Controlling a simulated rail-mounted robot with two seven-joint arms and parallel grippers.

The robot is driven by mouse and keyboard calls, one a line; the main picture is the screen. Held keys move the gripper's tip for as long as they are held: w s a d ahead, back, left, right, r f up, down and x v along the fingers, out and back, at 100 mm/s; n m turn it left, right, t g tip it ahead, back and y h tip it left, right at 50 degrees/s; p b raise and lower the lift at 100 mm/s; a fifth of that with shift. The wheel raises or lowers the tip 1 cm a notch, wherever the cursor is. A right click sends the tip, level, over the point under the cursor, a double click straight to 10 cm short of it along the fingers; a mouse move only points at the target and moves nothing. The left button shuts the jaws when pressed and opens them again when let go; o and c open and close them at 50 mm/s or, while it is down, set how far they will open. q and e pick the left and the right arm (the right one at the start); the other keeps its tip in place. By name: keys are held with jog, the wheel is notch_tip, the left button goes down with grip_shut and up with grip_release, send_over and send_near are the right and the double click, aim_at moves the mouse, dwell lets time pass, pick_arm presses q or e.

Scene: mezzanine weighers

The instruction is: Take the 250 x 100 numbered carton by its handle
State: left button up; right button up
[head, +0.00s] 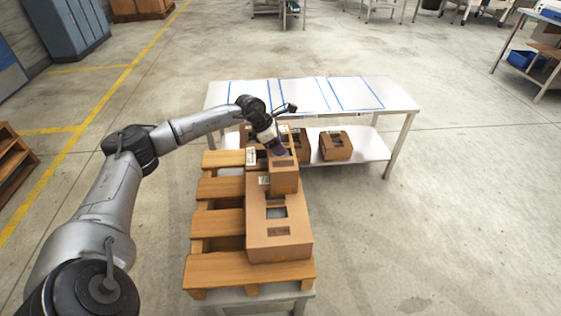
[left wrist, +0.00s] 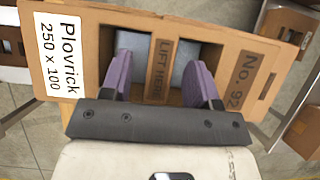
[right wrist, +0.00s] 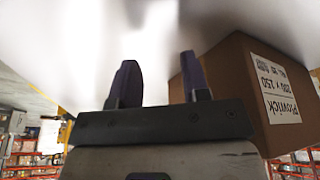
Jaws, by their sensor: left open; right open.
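The brown carton (left wrist: 90,40) fills the upper left wrist view; its white label (left wrist: 56,52) reads "Plovrick 250 x 100" and its face carries "No. 92". A handle strip (left wrist: 162,68) marked "LIFT HERE" runs between two openings. My left gripper (left wrist: 160,82) is open, its purple fingers at the two openings, one each side of the strip; I cannot tell how deep they reach. My right gripper (right wrist: 158,84) is open and empty.
A larger carton (head: 270,238) lies on the wooden pallet (head: 222,268). A table (head: 390,95) with blue outlines stands behind, a carton (head: 335,147) on its lower shelf.

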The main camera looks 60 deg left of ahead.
pick_arm(q)
jog(key=shift+w+d+f, duration=0.1)
jog(key=shift+w+f, duration=0.15)
jog(key=shift+f, duration=0.3)
grip_shut()
dwell(0.5)
